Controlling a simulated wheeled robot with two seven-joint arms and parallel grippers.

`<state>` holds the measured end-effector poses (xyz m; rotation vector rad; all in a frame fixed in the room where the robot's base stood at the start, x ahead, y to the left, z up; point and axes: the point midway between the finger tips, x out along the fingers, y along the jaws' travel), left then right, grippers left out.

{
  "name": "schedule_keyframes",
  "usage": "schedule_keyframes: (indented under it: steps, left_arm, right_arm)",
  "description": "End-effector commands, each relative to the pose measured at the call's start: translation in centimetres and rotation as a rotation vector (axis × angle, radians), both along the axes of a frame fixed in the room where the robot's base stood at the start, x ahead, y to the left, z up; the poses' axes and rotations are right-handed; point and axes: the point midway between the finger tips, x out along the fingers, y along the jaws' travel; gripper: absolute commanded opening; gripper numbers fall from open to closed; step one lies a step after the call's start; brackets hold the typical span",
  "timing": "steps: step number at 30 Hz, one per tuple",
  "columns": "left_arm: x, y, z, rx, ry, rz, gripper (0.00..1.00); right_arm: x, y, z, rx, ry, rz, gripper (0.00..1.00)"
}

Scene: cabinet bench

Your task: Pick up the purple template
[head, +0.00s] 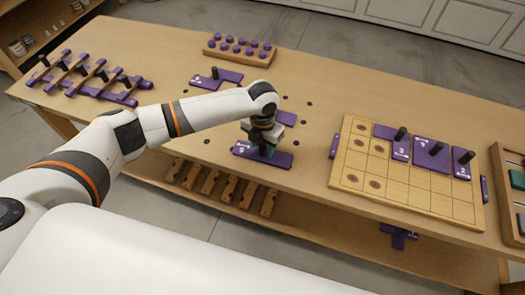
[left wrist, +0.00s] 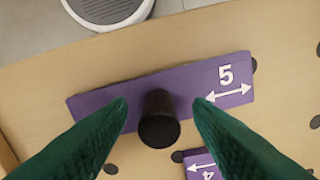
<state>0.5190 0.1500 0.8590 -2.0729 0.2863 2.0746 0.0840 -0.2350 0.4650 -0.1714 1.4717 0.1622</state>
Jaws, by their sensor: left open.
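A long purple template (head: 281,160) marked 5 lies flat near the front edge of the bench. It also shows in the left wrist view (left wrist: 195,82), with a black upright knob (left wrist: 159,120) at its middle. My left gripper (head: 264,148) is directly above this template, pointing down. In the left wrist view the two green fingers (left wrist: 160,104) are apart, one on each side of the knob, with gaps to it. The gripper hides the knob in the head view. My right gripper is not in view.
Another purple template (left wrist: 200,163) marked 4 lies close by, partly cut off. A template (head: 222,77) with a black knob lies farther back. A wooden grid board (head: 345,180) holding purple templates is at right. A peg block (head: 230,56) stands behind; a purple rack (head: 95,80) is left.

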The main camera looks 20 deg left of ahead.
Motion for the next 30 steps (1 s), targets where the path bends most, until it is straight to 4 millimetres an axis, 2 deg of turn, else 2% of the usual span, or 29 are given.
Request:
schedule_keyframes:
  steps: [8,11,17,25,30]
  left_arm:
    - [0.0,0.0,-0.5,0.000,-0.001,-0.001,0.47]
    - [0.0,0.0,-0.5,0.000,-0.001,-0.001,0.33]
    - [0.0,0.0,-0.5,0.000,-0.001,-0.001,0.01]
    - [0.1,0.0,-0.3,-0.001,-0.002,0.000,0.00]
    - [0.1,-0.1,1.8,-0.003,-0.006,-0.002,0.00]
  right_arm:
    - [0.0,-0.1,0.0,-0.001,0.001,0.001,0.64]
    - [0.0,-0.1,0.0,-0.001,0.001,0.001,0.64]
    - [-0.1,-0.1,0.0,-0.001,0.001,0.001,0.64]
    - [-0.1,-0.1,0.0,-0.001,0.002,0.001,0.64]
    - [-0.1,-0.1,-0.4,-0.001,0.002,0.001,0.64]
